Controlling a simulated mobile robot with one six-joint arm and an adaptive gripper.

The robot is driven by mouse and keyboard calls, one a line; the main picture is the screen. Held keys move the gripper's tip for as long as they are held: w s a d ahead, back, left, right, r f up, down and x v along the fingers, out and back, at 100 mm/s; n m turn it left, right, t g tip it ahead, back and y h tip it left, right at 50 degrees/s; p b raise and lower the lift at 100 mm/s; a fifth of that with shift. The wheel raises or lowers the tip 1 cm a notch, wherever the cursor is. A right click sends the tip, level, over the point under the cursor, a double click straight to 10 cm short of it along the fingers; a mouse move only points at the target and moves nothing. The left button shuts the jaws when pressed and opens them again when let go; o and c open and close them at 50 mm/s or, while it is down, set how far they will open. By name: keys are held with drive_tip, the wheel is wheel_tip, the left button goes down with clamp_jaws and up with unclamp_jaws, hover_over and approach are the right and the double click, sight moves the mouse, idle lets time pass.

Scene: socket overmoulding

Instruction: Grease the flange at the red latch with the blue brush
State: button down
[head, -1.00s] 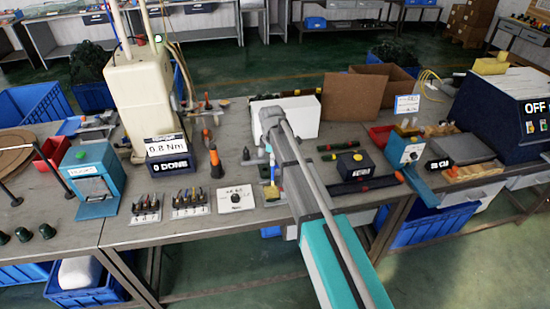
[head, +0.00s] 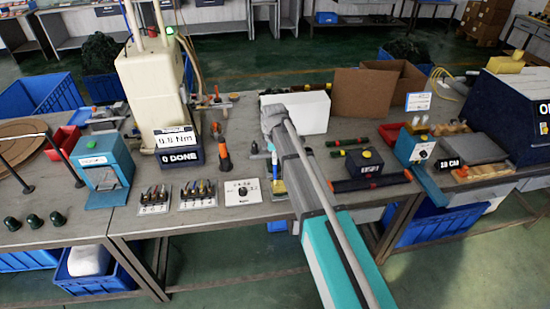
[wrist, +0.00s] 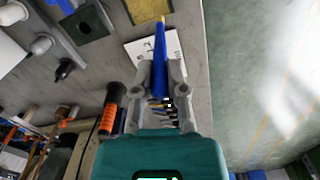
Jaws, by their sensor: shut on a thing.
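In the wrist view my gripper (wrist: 160,75) is shut on the blue brush (wrist: 160,48). Brush and fingers hang over the bench, in front of a white card (wrist: 139,50). In the head view my arm reaches over the bench; the gripper is not clearly made out there. A black bar with red ends (head: 372,183) lies to the right of my arm. I cannot tell which part is the red latch, or make out its flange.
A white block (head: 310,111) is behind my arm. A cream machine (head: 150,95) stands further left.

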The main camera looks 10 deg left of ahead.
drive_tip(key=shift+f+b, duration=1)
drive_tip(key=shift+f, duration=0.2)
drive_tip(key=shift+f+b, duration=0.45)
drive_tip(key=shift+b, duration=0.05)
idle(0.5)
drive_tip(key=shift+w, duration=0.2)
drive_tip(key=shift+w+a, duration=0.15)
drive_tip(key=shift+w, duration=0.1)
drive_tip(key=shift+s, duration=0.2)
idle(0.3)
drive_tip(key=shift+s+d, duration=0.25)
drive_tip(key=shift+s, duration=0.45)
drive_tip(key=shift+w, duration=0.1)
